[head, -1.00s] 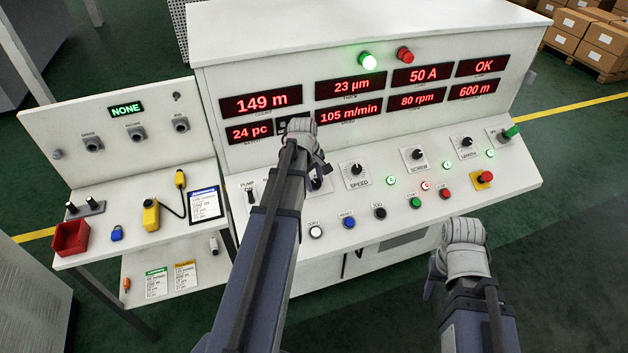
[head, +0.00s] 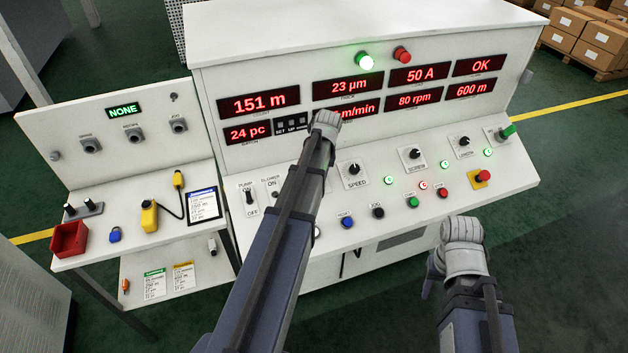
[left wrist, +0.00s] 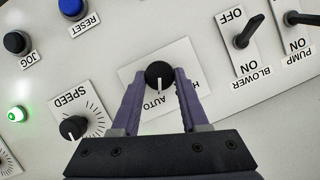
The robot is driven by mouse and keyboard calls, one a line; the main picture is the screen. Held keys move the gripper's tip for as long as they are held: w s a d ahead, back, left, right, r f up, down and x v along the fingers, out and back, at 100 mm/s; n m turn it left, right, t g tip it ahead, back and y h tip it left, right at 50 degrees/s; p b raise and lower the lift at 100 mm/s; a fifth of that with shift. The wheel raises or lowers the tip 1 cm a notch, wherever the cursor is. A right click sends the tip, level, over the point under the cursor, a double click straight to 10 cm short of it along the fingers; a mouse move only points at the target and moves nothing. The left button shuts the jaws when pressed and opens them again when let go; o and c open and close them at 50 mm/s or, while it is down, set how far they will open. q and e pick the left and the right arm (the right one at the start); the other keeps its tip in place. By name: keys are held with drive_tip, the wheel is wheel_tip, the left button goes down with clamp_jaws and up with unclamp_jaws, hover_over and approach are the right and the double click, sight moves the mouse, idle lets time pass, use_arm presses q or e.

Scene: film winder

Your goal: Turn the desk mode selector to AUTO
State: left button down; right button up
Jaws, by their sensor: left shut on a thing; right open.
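The mode selector is a black round knob (left wrist: 159,75) with a white pointer line, on a white plate (left wrist: 183,55) in the left wrist view. The pointer line points down in that view, toward the AUTO lettering (left wrist: 152,104). A second label beginning with H is partly hidden by a finger. My left gripper (left wrist: 159,84) is shut on the knob, with one purple finger on each side. In the head view my left arm hides the knob. My right gripper (head: 464,232) hangs in front of the desk's right part, apart from it; its fingers are mostly hidden.
Beside the selector are the SPEED knob (left wrist: 73,128), the blue RESET button (left wrist: 71,8) and the BLOWER (left wrist: 248,32) and PUMP (left wrist: 297,27) toggles. A red emergency button (head: 483,175) is at the desk's right. A side table with a red bin (head: 69,238) stands left.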

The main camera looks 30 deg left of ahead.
use_arm(q)
drive_tip(key=shift+d+m, duration=0.1)
drive_tip(key=shift+m, duration=0.4)
idle(0.3)
drive_tip(key=shift+c, duration=2.1)
unclamp_jaws()
wheel_tip(320, 180, up, 8)
drive_tip(key=d+p, duration=0.1)
drive_tip(key=p, duration=0.6)
drive_tip(key=shift+w+d+f+p, duration=0.15)
drive_tip(key=shift+w+d+p, duration=0.1)
drive_tip(key=shift+p, duration=0.05)
